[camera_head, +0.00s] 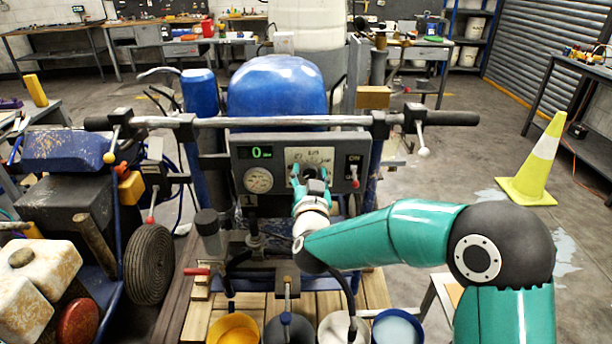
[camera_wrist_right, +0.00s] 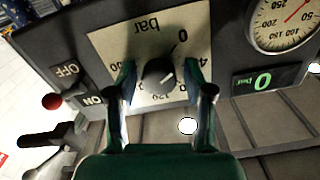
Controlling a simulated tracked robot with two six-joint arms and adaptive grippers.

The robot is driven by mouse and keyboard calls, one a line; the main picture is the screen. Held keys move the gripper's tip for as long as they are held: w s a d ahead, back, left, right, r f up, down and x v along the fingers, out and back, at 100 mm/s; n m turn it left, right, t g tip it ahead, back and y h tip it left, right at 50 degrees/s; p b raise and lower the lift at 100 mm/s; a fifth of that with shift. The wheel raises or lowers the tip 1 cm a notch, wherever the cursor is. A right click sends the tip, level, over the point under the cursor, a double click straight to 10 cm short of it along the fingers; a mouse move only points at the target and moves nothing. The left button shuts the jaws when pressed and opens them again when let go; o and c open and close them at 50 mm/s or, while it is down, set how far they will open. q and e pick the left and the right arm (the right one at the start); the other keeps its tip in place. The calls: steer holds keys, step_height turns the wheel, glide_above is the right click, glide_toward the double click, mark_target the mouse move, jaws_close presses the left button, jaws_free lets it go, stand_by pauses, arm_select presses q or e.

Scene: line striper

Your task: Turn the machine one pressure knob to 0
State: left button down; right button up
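The pressure knob (camera_wrist_right: 158,76) is a dark round knob on a pale dial plate marked "bar" (camera_head: 322,157), on the grey control panel (camera_head: 247,205) of machine one. My right gripper (camera_head: 309,172) is at the dial. Its two fingers stand either side of the knob, with visible gaps between them and it, so it is open around the knob. My left gripper is not in view.
The green display (camera_head: 262,153) reads 0, above a round gauge (camera_head: 258,180). An ON/OFF switch (camera_head: 354,172) sits right of the dial. A handlebar (camera_head: 280,122) crosses above the panel. Buckets (camera_head: 233,328) stand below, and a yellow cone (camera_head: 536,165) stands at right.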

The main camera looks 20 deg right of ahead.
jaws_close()
steer(key=shift+n, duration=1.3)
steer(key=shift+o, duration=1.7)
jaws_free()
steer(key=shift+s, duration=0.1)
steer(key=v, duration=1.1)
steer(key=shift+s, duration=0.35)
steer(key=shift+a, duration=0.15)
